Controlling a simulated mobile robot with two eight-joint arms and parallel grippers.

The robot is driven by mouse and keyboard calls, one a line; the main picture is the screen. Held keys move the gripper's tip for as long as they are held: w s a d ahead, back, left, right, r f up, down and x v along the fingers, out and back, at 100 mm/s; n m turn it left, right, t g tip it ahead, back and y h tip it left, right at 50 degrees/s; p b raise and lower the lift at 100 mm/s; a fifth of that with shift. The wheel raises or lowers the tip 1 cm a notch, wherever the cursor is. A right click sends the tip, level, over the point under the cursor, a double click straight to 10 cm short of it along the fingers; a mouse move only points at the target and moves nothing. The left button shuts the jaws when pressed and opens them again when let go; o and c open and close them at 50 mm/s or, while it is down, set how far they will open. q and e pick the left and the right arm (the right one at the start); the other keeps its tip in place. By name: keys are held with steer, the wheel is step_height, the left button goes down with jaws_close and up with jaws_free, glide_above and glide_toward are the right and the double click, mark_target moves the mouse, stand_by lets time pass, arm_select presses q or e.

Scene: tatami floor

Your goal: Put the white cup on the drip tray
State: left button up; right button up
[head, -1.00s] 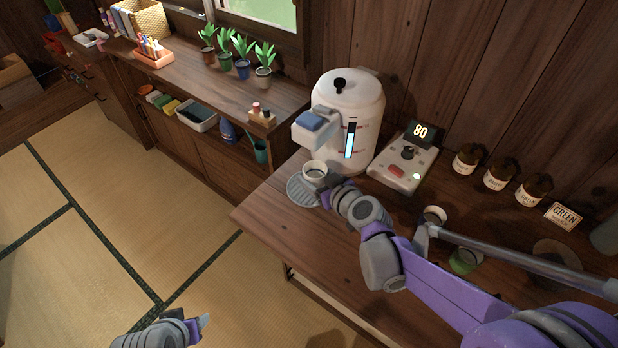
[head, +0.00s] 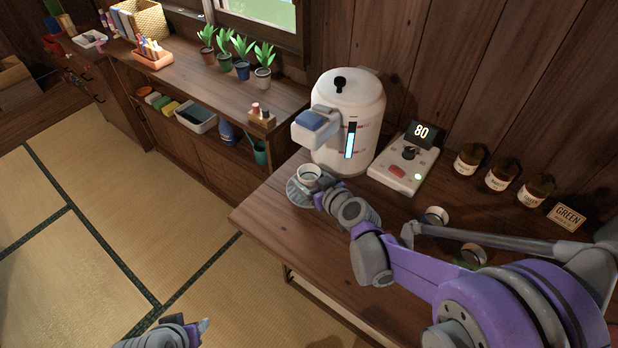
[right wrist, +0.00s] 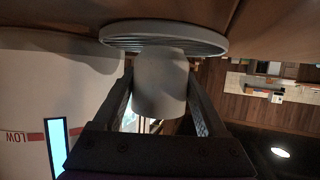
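The white cup (head: 309,174) is over the round grey drip tray (head: 295,192) under the dispenser's spout. My right gripper (head: 322,193) is shut on the cup. In the right wrist view the cup (right wrist: 160,85) is between the two fingers (right wrist: 158,105), and the ribbed drip tray (right wrist: 165,37) is right at the cup's end. I cannot tell whether the cup touches the tray. My left gripper (head: 190,328) is low over the tatami, away from the table, and shows no object; its opening is unclear.
The white dispenser (head: 346,120) stands behind the cup. A control panel (head: 403,168) reading 80 is to its right. Two more cups (head: 435,216) (head: 473,254) stand near my right arm. Several brown jars (head: 498,178) line the wall. The table's front left is clear.

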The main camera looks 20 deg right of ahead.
steer(key=shift+o, duration=1.4)
steer(key=shift+r, duration=0.1)
steer(key=shift+s+r, duration=0.2)
steer(key=shift+r, duration=0.05)
steer(key=p+v, duration=0.2)
steer(key=v, duration=0.9)
steer(key=shift+d+r, duration=0.1)
steer(key=shift+s, duration=0.3)
steer(key=s+a+g, duration=0.1)
steer(key=s+a+f+g, duration=0.1)
steer(key=s, duration=0.1)
steer(key=shift+s+a+y, duration=0.1)
steer(key=shift+a+y, duration=0.2)
steer(key=shift+a, duration=0.05)
steer(key=s+f+g, duration=0.1)
steer(key=s, duration=0.1)
steer(key=s+g, duration=0.1)
steer(key=s, duration=0.1)
steer(key=s+a+f+g+h, duration=0.1)
steer(key=s, duration=0.2)
steer(key=shift+a+f+m, duration=0.1)
steer(key=shift+f+m, duration=0.2)
steer(key=s+d+g+h, duration=0.1)
steer(key=s, duration=0.1)
steer(key=s+d+f+m+g+h, duration=0.1)
steer(key=s, duration=0.2)
steer(key=s+d+m+g+h, duration=0.1)
steer(key=s+d, duration=0.1)
steer(key=shift+s+f, duration=0.3)
steer(key=shift+s, duration=0.05)
